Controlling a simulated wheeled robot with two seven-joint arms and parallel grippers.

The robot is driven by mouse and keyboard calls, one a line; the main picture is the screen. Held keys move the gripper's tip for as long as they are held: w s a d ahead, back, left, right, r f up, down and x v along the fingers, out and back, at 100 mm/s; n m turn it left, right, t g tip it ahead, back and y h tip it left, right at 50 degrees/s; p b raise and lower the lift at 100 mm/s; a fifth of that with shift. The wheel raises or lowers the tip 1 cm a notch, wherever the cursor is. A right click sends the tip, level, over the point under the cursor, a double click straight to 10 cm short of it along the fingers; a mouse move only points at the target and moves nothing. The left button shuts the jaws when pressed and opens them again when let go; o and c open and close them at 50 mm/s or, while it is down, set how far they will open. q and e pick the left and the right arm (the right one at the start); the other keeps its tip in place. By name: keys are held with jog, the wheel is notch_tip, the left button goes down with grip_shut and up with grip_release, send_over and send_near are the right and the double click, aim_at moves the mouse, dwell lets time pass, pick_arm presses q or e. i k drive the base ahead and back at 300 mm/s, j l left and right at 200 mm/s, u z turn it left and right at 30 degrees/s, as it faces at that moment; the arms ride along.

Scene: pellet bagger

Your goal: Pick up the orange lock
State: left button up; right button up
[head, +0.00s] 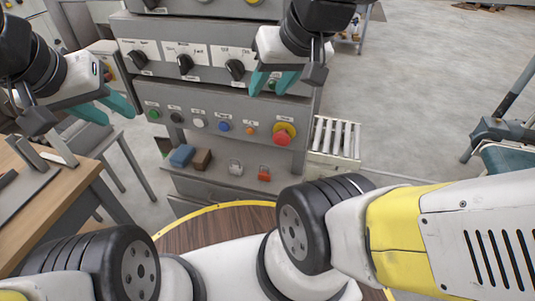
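The orange lock (264,174) sits on the narrow grey shelf (222,184) at the bottom of the control panel. A grey lock (235,167) stands just left of it. My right gripper (267,94) is in front of the panel, above the orange lock in the picture and well apart from it. Its teal fingers are spread with nothing between them. My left gripper (117,115) is at the left, beside the panel and far from the lock. Its teal fingers are also apart and empty.
A blue block (182,155) and a brown block (202,159) share the shelf, left of the locks. Above are coloured buttons, a red emergency stop (283,133) and black knobs. A roller conveyor (335,138) is right of the panel. A wooden table (62,195) is at left.

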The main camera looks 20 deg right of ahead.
aim_at(262, 176)
jog(key=z, duration=0.7)
jog(key=k+l+u, duration=0.1)
jog(key=l, duration=0.25)
jog(key=k+l, duration=0.2)
jog(key=l, duration=0.15)
jog(key=k+l+u, duration=0.15)
jog(key=l, duration=0.2)
jog(key=k+l, duration=0.15)
jog(key=l, duration=0.2)
jog(key=u, duration=0.05)
